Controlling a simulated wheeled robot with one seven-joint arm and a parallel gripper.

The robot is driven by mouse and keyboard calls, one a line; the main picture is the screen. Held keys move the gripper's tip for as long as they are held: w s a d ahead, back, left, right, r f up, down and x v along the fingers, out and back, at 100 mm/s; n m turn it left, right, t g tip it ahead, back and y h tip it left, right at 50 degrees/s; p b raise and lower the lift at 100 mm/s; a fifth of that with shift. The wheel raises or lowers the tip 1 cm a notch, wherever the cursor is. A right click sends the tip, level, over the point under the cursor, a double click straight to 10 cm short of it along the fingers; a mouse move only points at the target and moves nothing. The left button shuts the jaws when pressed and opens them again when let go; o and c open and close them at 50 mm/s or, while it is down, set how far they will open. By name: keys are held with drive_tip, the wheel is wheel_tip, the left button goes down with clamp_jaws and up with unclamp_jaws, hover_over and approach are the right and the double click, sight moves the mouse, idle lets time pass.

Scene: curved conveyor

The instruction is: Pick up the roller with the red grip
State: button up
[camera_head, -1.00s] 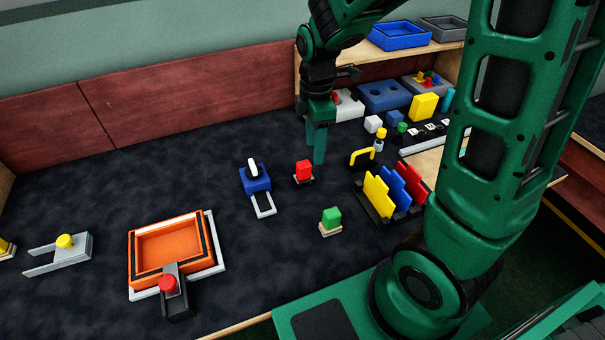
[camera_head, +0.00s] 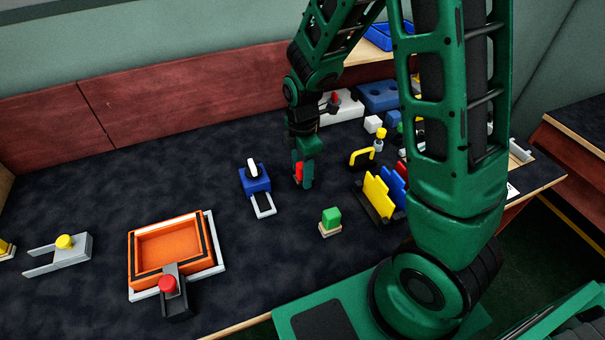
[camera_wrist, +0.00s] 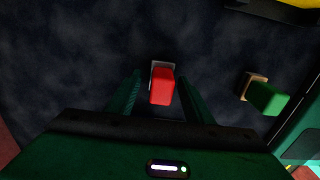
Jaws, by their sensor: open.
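The roller with the red grip (camera_wrist: 162,88) shows in the wrist view as an upright red block on a small pale base. In the head view its red grip (camera_head: 299,171) is partly hidden by my gripper (camera_head: 303,182). My gripper is open over it. In the wrist view the red grip stands between the two fingers of my gripper (camera_wrist: 161,90), with dark gaps on both sides. The roller's base is mostly hidden under the grip.
A green-topped block (camera_head: 330,221) stands nearer the front, and a blue block with a white handle (camera_head: 255,180) is to the left. Yellow and blue upright plates (camera_head: 378,193) are to the right. An orange tray (camera_head: 165,246) lies at the front left.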

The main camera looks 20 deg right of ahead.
drive_tip(key=shift+f, duration=0.9)
drive_tip(key=c, duration=1.1)
drive_tip(key=shift+r, duration=0.2)
drive_tip(key=shift+r, duration=0.6)
wheel_tip(320, 180, up, 3)
drive_tip(key=shift+f, duration=0.2)
drive_tip(key=s+a+r, duration=0.4)
drive_tip(key=a+r, duration=0.3)
drive_tip(key=a, duration=0.4)
